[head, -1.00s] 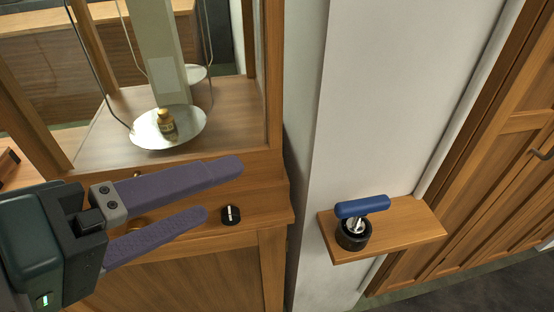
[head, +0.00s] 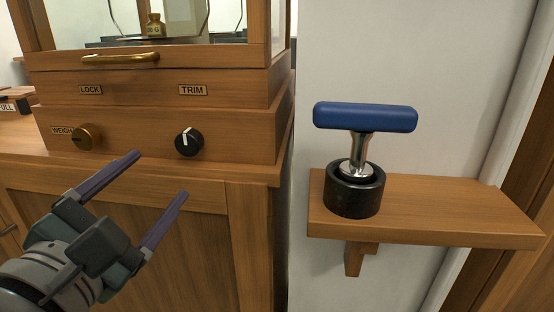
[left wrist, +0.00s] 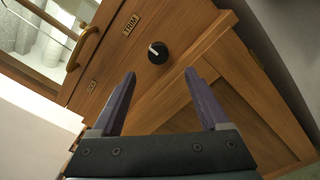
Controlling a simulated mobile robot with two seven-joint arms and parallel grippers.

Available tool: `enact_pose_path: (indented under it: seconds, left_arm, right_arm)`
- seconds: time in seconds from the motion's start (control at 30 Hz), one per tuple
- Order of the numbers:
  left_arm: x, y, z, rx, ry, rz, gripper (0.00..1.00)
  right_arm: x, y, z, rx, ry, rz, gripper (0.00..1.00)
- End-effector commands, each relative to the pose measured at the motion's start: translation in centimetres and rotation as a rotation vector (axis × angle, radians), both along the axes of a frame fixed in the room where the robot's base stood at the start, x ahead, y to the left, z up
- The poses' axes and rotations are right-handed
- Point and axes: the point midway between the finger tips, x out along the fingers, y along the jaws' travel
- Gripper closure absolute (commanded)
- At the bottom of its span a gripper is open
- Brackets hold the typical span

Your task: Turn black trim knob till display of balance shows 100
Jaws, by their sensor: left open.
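The black trim knob (head: 189,142) with a white pointer line is on the front of the wooden balance case (head: 235,133), below the TRIM label (head: 193,90). It also shows in the left wrist view (left wrist: 157,52), beyond the fingertips. My left gripper (head: 162,174) is open and empty, below and left of the knob, apart from it. Its purple fingers also show in the left wrist view (left wrist: 162,75). A weight (head: 155,25) stands on the pan behind the glass. No display reading is visible. My right gripper is out of view.
A brass knob (head: 87,137) by the WEIGH label sits left of the trim knob. A brass handle (head: 120,58) is above. A blue-handled tool (head: 365,118) stands in a black holder (head: 354,194) on a wooden wall shelf (head: 450,210) at right.

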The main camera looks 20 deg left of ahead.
Motion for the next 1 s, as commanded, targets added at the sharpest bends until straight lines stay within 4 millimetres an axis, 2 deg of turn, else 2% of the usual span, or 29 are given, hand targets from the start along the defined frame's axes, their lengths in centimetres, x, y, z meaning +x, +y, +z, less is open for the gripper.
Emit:
enact_pose_path:
  seconds: [0.27, 0.5, 0.67, 0.93, 1.0]
  left_arm:
    - [4.5, 1.1, 0.5, 0.005, -0.004, -0.001, 0.22]
    - [8.0, 1.9, 0.2, 0.005, -0.001, -0.002, 0.22]
    - [9.0, 2.1, 0.2, 0.004, 0.000, -0.003, 0.22]
    - [9.1, 2.1, 0.2, 0.005, 0.001, -0.003, 0.22]
    - [9.1, 2.1, 0.2, 0.005, 0.001, -0.003, 0.29]
  right_arm:
    - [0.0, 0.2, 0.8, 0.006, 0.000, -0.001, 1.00]
    - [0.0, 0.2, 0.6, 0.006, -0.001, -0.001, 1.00]
    - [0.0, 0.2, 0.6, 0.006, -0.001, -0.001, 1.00]
    - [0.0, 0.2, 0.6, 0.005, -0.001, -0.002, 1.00]
    - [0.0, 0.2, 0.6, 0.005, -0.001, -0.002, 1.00]
